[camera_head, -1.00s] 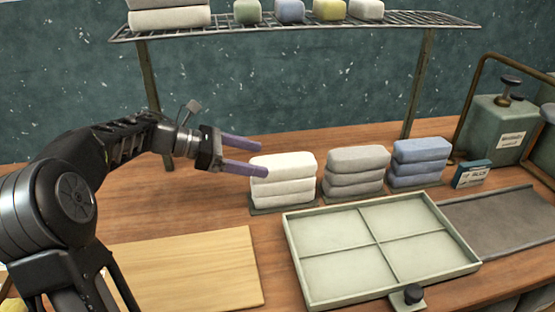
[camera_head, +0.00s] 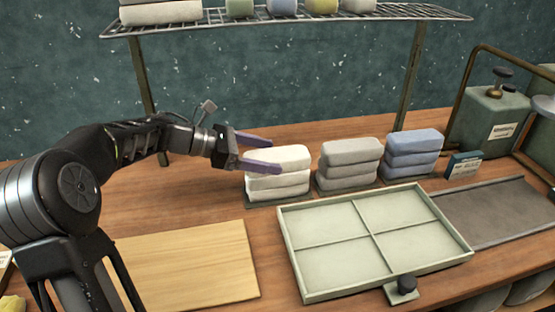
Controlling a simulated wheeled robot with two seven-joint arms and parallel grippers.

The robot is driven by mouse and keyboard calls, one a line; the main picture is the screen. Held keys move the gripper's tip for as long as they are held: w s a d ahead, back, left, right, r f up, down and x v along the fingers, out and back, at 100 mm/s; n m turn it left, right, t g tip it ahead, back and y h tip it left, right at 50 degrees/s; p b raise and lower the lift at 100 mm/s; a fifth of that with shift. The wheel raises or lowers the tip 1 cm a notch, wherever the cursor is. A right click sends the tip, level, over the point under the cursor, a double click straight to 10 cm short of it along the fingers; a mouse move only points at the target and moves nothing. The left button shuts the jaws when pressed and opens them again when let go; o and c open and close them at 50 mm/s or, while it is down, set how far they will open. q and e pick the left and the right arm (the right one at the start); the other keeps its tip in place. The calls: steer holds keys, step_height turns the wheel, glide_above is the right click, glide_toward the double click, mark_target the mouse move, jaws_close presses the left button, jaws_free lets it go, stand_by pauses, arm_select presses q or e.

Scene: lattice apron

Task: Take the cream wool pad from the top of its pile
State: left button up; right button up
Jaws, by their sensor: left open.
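The cream wool pads (camera_head: 282,184) form a pile of several on a thin dark base, the leftmost of three piles on the wooden bench. My left gripper (camera_head: 274,154) is open at the left side of the top cream pad (camera_head: 294,158). One purple finger crosses in front of the top pad's left end and hides part of it; the other finger is behind, near its upper left edge. I cannot tell whether either finger touches the pad. My right gripper is not in view.
A grey pile (camera_head: 349,166) and a blue pile (camera_head: 412,155) stand to the right. A pale four-compartment tray (camera_head: 289,255) lies empty in front. A wooden board (camera_head: 190,265) lies at front left. A wire shelf (camera_head: 420,14) with more pads runs above.

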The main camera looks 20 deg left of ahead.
mark_target(270, 155)
arm_select(q)
steer(key=x, duration=0.3)
steer(key=shift+w+d+f, duration=0.1)
steer(key=shift+d, duration=0.05)
steer(key=shift+c, duration=0.6)
steer(key=c, duration=1.3)
step_height(270, 155, up, 10)
steer(key=shift+r, duration=0.1)
stand_by(0.3)
